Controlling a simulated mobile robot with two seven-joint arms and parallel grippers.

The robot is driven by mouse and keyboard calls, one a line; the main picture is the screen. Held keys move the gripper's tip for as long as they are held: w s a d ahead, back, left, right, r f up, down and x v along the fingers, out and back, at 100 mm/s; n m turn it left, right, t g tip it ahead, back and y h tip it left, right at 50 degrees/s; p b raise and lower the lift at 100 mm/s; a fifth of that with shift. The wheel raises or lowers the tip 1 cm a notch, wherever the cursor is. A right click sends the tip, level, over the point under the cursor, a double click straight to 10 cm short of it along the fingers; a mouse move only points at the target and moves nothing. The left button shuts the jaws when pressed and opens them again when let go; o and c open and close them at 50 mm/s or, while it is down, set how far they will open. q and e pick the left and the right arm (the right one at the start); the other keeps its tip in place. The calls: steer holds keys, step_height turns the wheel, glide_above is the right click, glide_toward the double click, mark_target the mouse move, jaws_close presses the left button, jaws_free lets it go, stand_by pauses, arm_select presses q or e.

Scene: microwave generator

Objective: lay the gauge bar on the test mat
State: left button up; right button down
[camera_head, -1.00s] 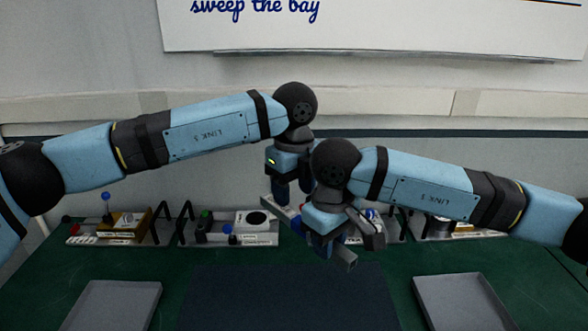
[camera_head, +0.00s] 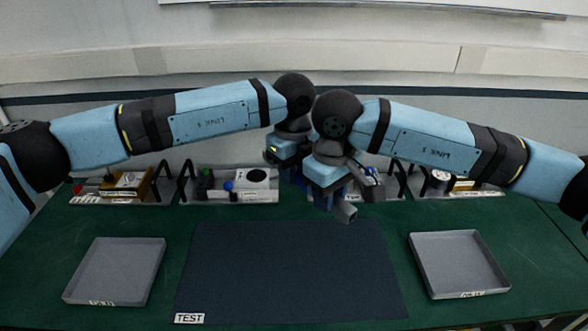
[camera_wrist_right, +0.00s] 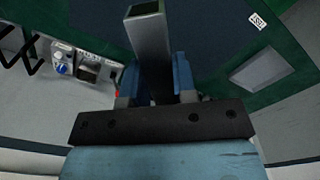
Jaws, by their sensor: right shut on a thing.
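The gauge bar appears as a grey square-section bar (camera_head: 347,213) held in my right gripper (camera_head: 335,196), above the far edge of the test mat. It also shows in the right wrist view (camera_wrist_right: 149,40), between the two blue fingers of the gripper (camera_wrist_right: 155,72). The test mat (camera_head: 290,270) is a dark blue rectangle with a TEST label at its near left corner. Nothing lies on it. My left gripper (camera_head: 292,176) is just left of and behind the right one. Its fingers are largely hidden, so its opening is unclear.
A grey tray (camera_head: 117,270) lies left of the mat and another grey tray (camera_head: 458,262) lies right of it; both look empty. Panels with knobs and handles (camera_head: 235,184) line the back of the green table (camera_head: 210,215). The two wrists are close together.

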arm_select(q)
jaws_close()
arm_select(e)
steer(key=shift+s+a, duration=0.1)
steer(key=shift+a, duration=0.05)
steer(key=c, duration=0.8)
jaws_free()
